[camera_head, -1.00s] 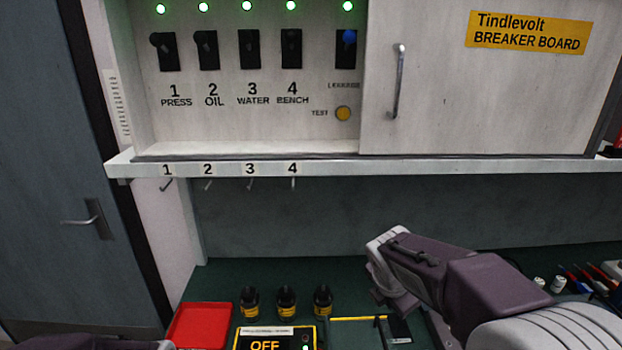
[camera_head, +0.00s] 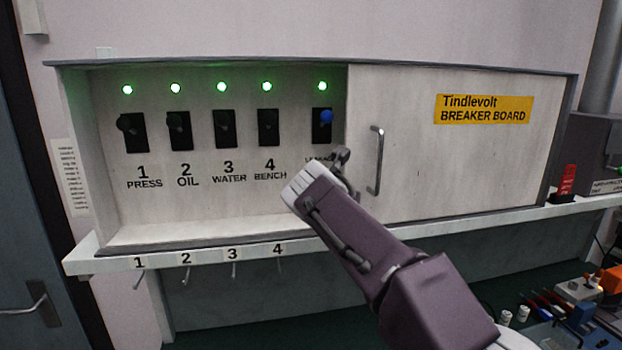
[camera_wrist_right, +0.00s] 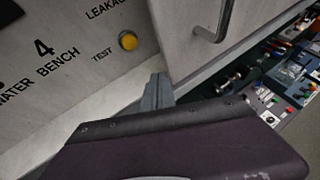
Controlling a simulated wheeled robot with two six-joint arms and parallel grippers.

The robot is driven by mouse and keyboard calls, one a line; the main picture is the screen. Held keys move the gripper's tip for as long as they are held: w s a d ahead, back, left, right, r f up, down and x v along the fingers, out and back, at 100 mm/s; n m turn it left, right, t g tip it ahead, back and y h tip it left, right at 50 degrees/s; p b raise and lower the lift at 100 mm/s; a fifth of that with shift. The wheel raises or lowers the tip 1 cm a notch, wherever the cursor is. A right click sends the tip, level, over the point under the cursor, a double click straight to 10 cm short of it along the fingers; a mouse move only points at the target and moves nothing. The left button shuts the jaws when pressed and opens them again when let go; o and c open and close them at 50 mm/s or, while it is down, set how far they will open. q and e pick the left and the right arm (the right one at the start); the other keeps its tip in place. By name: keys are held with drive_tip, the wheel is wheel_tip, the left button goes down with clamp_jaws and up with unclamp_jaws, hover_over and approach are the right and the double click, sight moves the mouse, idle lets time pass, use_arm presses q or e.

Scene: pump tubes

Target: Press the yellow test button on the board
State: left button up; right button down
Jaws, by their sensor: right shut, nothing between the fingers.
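The yellow test button (camera_wrist_right: 128,41) shows in the right wrist view on the pale board panel, beside the word TEST. In the head view it is hidden behind my right wrist. My right gripper (camera_head: 342,157) is raised in front of the breaker board (camera_head: 460,165), just below the leakage switch with the blue lever (camera_head: 326,117). The gripper is shut and empty. My left gripper is out of view.
The sliding door's metal handle (camera_head: 376,160) stands out close to the right of my gripper. Breaker switches 1 to 4, such as switch 4 (camera_head: 268,127), are to the left under green lights. A shelf edge (camera_head: 215,252) with hooks runs below.

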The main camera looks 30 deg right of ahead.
drive_tip(key=w+p, duration=0.1)
drive_tip(key=w, duration=0.1)
drive_tip(key=w+d+p, duration=0.1)
drive_tip(key=w, duration=0.2)
drive_tip(key=w+d+p, duration=0.1)
drive_tip(key=w+p, duration=0.1)
drive_tip(key=shift+w+d+r, duration=0.15)
drive_tip(key=shift+w+d, duration=0.1)
drive_tip(key=shift+w, duration=0.35)
drive_tip(key=shift+f, duration=0.2)
idle(1.7)
drive_tip(key=shift+w+d+r+p, duration=0.15)
drive_tip(key=shift+w+p, duration=0.1)
drive_tip(key=shift+p, duration=0.3)
drive_tip(key=shift+w, duration=0.2)
